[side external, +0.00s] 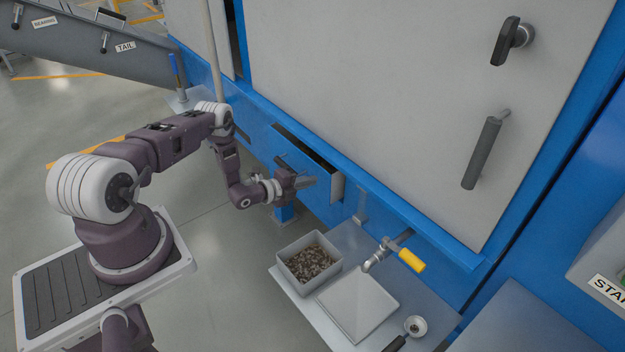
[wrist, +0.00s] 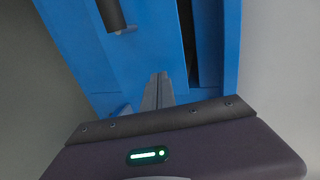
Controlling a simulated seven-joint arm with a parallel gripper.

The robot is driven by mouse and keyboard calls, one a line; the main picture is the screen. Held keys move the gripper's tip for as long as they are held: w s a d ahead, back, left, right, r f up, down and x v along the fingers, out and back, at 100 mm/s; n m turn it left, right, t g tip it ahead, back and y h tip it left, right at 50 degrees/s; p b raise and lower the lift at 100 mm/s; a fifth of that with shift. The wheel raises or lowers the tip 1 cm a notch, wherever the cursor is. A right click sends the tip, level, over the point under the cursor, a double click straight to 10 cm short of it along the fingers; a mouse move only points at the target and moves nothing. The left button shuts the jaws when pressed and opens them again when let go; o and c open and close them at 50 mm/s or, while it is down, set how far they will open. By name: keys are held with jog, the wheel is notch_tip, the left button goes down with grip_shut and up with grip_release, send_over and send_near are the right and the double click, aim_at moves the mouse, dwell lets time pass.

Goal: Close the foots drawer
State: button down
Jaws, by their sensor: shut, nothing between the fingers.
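The foots drawer (side external: 292,156) is a blue-fronted drawer low in the blue machine frame. It stands partly pulled out, with a dark gap along its top and a pale grey side at its right end. In the wrist view its blue front (wrist: 140,50) fills the middle, with a dark bar handle (wrist: 112,14) at the upper left and the dark gap on the right. My gripper (side external: 310,182) is shut and empty, close in front of the drawer's right part. Its fingertips (wrist: 160,78) lie over the blue front; I cannot tell whether they touch it.
Below right, a metal shelf (side external: 407,293) holds a grey bin of brown pieces (side external: 309,259), a square lidded pan (side external: 358,304) and a scoop (side external: 414,326). A tap with a yellow handle (side external: 411,260) juts out above it. A large grey door (side external: 400,90) is above.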

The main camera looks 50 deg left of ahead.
jog(key=shift+w, duration=0.8)
